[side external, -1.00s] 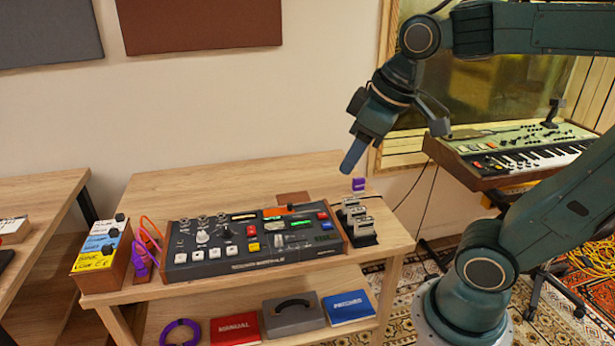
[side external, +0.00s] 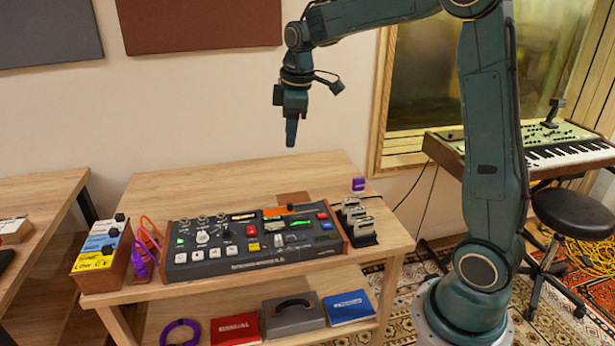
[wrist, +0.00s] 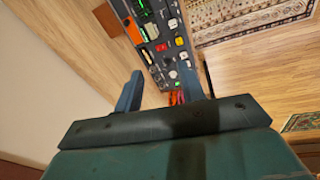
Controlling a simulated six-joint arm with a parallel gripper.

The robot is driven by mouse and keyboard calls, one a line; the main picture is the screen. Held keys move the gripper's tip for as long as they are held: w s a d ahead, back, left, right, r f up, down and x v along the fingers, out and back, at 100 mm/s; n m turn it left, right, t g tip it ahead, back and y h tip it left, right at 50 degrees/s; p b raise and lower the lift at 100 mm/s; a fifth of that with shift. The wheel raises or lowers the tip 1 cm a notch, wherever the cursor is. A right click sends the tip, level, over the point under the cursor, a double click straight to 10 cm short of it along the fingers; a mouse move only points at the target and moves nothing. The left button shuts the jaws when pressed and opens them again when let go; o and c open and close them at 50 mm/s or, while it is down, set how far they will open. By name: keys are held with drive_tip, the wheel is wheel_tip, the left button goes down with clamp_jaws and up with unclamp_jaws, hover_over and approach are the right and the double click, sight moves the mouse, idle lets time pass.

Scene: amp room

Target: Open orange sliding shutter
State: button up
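The dark control panel (side external: 255,258) lies on the wooden table, with an orange piece (side external: 274,212), which looks like the sliding shutter, near its back edge. In the wrist view the orange piece (wrist: 132,31) shows at the upper middle, beside green-lit parts of the panel (wrist: 160,35). How far the shutter is open is too small to tell. My gripper (side external: 291,143) points downward high above the table, behind the panel, and touches nothing. In the wrist view my gripper (wrist: 160,88) has its two fingers apart with nothing held between them.
A purple block (side external: 358,184) sits at the back right. The tabletop behind the panel is mostly clear.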

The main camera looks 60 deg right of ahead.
drive_tip(key=w+d+f+n+g, duration=0.1)
drive_tip(key=w+d+f+n, duration=0.1)
drive_tip(key=w+d+f, duration=0.45)
drive_tip(key=n+g, duration=0.1)
drive_tip(key=n, duration=0.2)
hover_over(290, 204)
wheel_tip(290, 204, down, 10)
drive_tip(key=shift+y, duration=0.3)
wheel_tip(290, 204, down, 14)
drive_tip(key=shift+r, duration=0.2)
drive_tip(key=shift+c, duration=0.2)
clamp_jaws()
